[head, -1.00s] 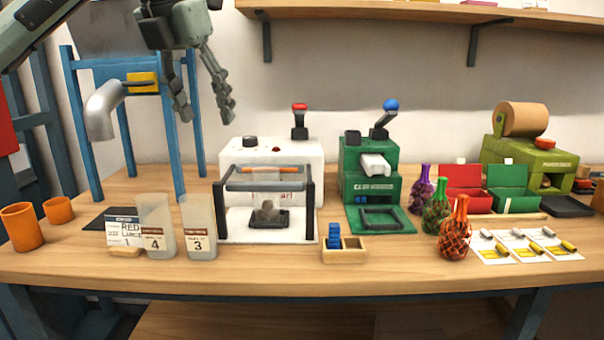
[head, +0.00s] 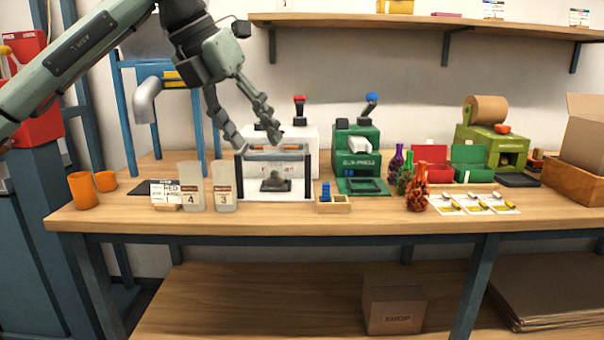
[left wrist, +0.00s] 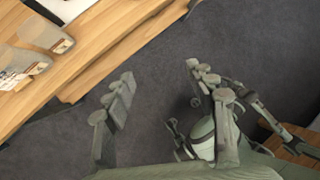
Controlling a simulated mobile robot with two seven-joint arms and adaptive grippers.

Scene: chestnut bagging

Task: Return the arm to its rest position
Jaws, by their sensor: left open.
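My left gripper (head: 254,138) is open and empty. In the head view its arm comes in from the left, and its fingers point down in front of the white press machine (head: 310,140), covering part of it. In the left wrist view the two fingers (left wrist: 160,76) are spread apart over dark grey floor (left wrist: 150,55), with nothing between them. The table edge (left wrist: 130,50) lies at the upper left of that view.
The wooden table (head: 290,218) holds orange cups (head: 84,190), clear containers (head: 224,186), a green press (head: 356,150), netted bags (head: 417,190) and a wooden crate (head: 575,180). A blue stand (head: 127,110) is at left. A cardboard box (head: 393,305) sits on the lower shelf.

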